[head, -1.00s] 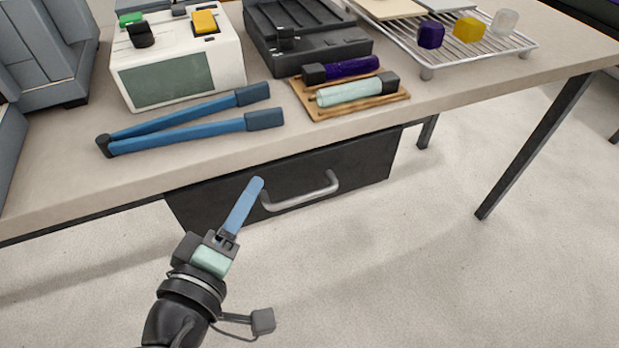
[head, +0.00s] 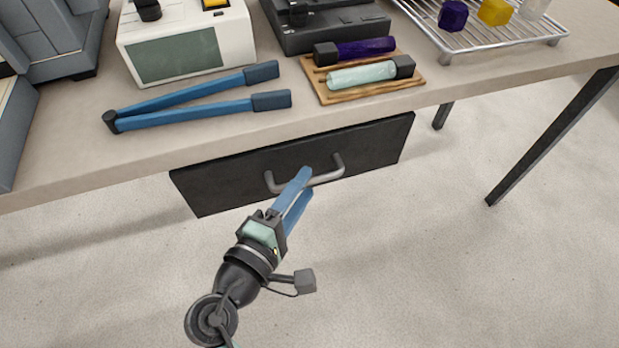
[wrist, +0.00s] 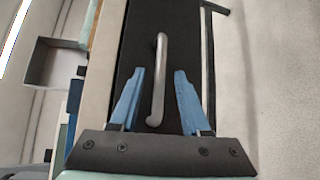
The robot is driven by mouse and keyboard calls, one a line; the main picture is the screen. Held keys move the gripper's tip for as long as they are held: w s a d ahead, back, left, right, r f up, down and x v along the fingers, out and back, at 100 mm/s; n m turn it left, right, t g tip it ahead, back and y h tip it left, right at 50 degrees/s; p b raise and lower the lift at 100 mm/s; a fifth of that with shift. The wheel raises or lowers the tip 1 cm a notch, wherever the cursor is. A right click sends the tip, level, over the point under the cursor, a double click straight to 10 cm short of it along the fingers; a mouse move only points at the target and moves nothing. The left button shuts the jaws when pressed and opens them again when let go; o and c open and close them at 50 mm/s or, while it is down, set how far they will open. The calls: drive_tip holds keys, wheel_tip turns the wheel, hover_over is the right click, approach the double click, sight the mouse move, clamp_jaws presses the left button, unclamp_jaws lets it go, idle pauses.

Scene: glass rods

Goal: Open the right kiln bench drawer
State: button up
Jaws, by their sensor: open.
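The black drawer (head: 375,150) sits under the bench top, and its front looks flush and closed in the head view. Its grey bar handle (head: 327,178) runs across the front. My gripper (head: 307,182) is open, with its blue fingers at the handle in the head view. In the wrist view the handle (wrist: 161,70) stands upright between the two open fingers of my gripper (wrist: 161,76), touching neither. The drawer front (wrist: 190,40) fills the middle behind it. How far the fingertips reach past the bar cannot be told.
On the bench (head: 60,150) lie blue tongs (head: 200,112), a wooden rest (head: 340,97) with two rods, a white device (head: 180,50) and a wire rack (head: 480,38). A bench leg (head: 550,140) stands at right. The floor before the drawer is clear.

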drive_tip(key=shift+x, duration=1.5)
drive_tip(key=shift+c, duration=0.4)
clamp_jaws()
